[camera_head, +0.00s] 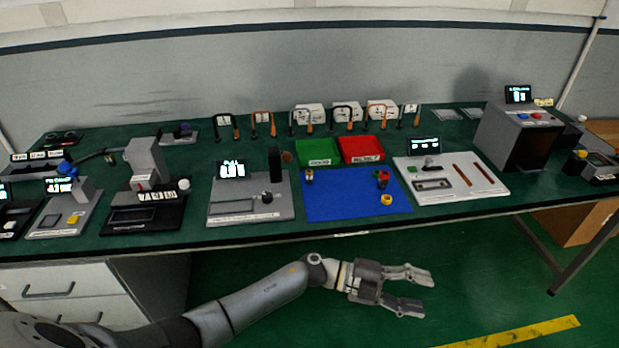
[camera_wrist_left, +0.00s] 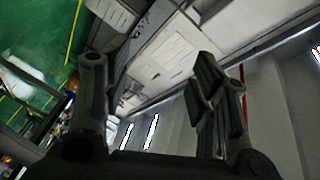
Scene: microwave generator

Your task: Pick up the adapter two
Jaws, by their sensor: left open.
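Several small adapters stand on and near the blue mat (camera_head: 340,207). A dark and brass adapter (camera_head: 309,176) stands at the mat's back left edge. I cannot tell which one is adapter two. My left gripper (camera_head: 428,291) is open and empty, in front of the table and below its edge, apart from the adapters. The left wrist view shows its two fingers apart (camera_wrist_left: 150,105), with no adapter visible. My right gripper is not in view.
A green bin (camera_head: 318,160) and a red bin (camera_head: 361,158) stand behind the mat. Devices flank it: a grey unit (camera_head: 250,215) on the left and a white board (camera_head: 452,193) on the right. The table's front edge (camera_head: 345,233) lies between my gripper and the mat.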

